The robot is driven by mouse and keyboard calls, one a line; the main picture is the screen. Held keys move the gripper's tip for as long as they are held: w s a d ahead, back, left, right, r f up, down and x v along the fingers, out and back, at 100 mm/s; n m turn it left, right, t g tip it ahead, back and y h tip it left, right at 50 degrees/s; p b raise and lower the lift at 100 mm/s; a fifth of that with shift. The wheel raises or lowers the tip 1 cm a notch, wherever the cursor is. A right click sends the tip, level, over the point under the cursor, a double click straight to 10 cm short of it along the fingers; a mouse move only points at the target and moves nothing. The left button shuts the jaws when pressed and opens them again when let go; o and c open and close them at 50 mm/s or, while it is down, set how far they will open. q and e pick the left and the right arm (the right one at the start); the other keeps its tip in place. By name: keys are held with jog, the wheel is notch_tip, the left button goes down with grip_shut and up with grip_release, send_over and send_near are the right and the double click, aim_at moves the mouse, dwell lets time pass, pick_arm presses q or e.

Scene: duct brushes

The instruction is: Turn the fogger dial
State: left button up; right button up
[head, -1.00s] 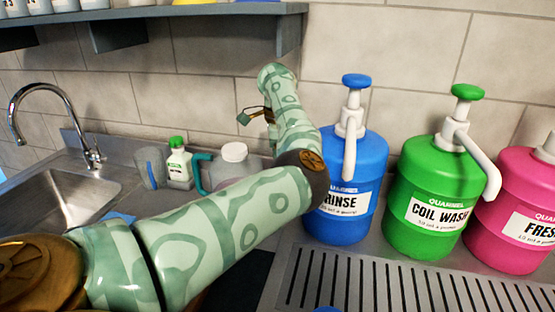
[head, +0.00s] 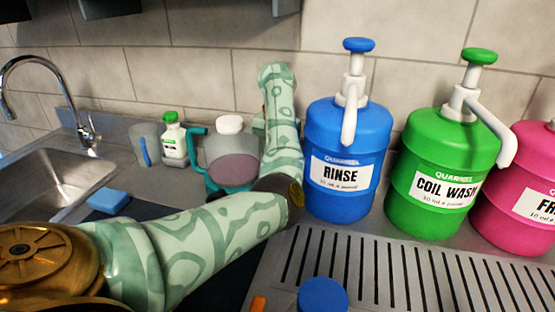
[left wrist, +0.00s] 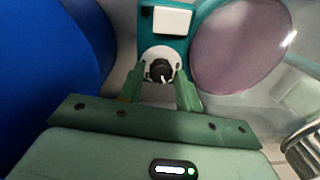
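The fogger (head: 231,165), a teal body with a translucent tank of pinkish liquid and a white cap, stands against the back wall, left of the blue jug. In the left wrist view its teal housing (left wrist: 150,28) carries a dark dial (left wrist: 160,70) with a white pointer mark on a pale round plate. My left gripper (left wrist: 160,80) is open, its two green fingers on either side of the dial with gaps to the knob. Whether a fingertip touches the plate cannot be told. In the head view my left arm mostly hides this gripper. My right gripper is not in view.
Blue RINSE (head: 343,150), green COIL WASH (head: 437,165) and pink (head: 515,185) pump jugs stand right of my arm, the blue one close. A white bottle (head: 173,142), blue sponge (head: 107,202) and sink (head: 45,180) are left. A slotted drainboard (head: 370,275) lies in front.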

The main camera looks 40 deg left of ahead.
pick_arm(q)
jog(key=shift+f, duration=0.15)
jog(key=c, duration=0.7)
jog(key=shift+m, duration=0.3)
jog(key=m, duration=0.2)
jog(key=shift+m, duration=0.3)
jog(key=m, duration=0.2)
jog(key=shift+m, duration=0.4)
jog(key=m+p, duration=0.1)
jog(key=m, duration=0.2)
jog(key=shift+m+p, duration=0.35)
jog(key=shift+m, duration=1.35)
